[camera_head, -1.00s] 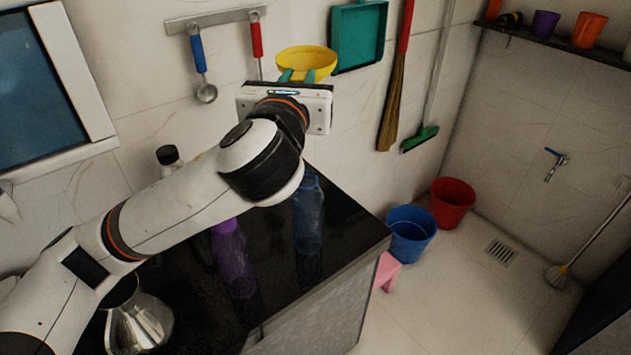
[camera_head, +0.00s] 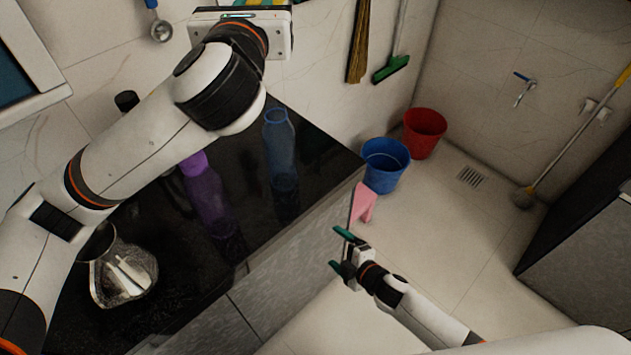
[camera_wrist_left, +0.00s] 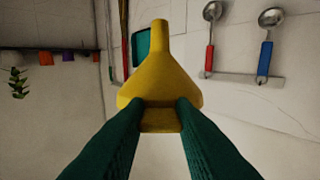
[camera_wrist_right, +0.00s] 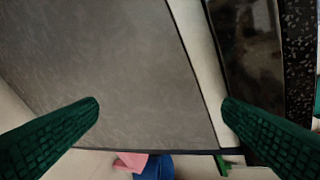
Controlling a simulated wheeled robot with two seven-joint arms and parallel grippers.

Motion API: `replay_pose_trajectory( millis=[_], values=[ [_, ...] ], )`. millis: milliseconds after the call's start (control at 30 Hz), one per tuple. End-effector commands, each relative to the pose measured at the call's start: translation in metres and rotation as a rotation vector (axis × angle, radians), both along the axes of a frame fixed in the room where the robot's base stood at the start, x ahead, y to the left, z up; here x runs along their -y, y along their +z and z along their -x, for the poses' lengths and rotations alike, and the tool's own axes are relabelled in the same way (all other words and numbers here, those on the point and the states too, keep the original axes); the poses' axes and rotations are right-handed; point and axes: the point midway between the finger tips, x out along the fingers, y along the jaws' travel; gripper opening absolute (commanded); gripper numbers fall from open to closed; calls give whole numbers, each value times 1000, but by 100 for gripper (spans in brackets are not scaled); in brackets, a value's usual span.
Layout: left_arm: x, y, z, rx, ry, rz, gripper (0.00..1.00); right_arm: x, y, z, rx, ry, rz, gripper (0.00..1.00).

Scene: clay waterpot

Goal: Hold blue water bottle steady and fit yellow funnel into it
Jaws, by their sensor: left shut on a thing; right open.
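The blue water bottle (camera_head: 281,150) stands upright on the black counter, near its far edge, with its mouth open and clear. The yellow funnel (camera_wrist_left: 160,80) is in my left gripper (camera_wrist_left: 160,108), which is shut on its wide rim in the left wrist view. Its spout points away from the fingers. In the head view the left gripper is at the top edge, above and left of the bottle, and the funnel is almost wholly cut off. My right gripper (camera_head: 339,249) is open and empty, in front of the counter's right end, apart from the bottle.
A purple bottle (camera_head: 207,195) stands left of the blue one on the counter (camera_head: 165,318). A shiny metal flask (camera_head: 122,278) is at the left. A pink stool (camera_head: 363,202), a blue bucket (camera_head: 385,166) and a red bucket (camera_head: 425,134) are on the floor beyond the counter's end.

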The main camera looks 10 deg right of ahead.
Motion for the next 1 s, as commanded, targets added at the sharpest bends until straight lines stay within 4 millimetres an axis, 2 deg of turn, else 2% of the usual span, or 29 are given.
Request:
replay_pose_trajectory(
  millis=[33,133,333,700,1000],
  values=[
    [0,0,0,0,0,0,1,-14,28,-8,85,70,26,89],
    [0,0,0,0,0,0,1,-43,79,-13,257,208,84,89],
    [0,0,0,0,0,0,1,-97,181,5,652,461,247,89],
    [0,0,0,0,0,0,1,-77,205,-28,1016,459,886,89],
    [0,0,0,0,0,0,1,-60,219,-48,1182,464,1353,89]
  ],
)
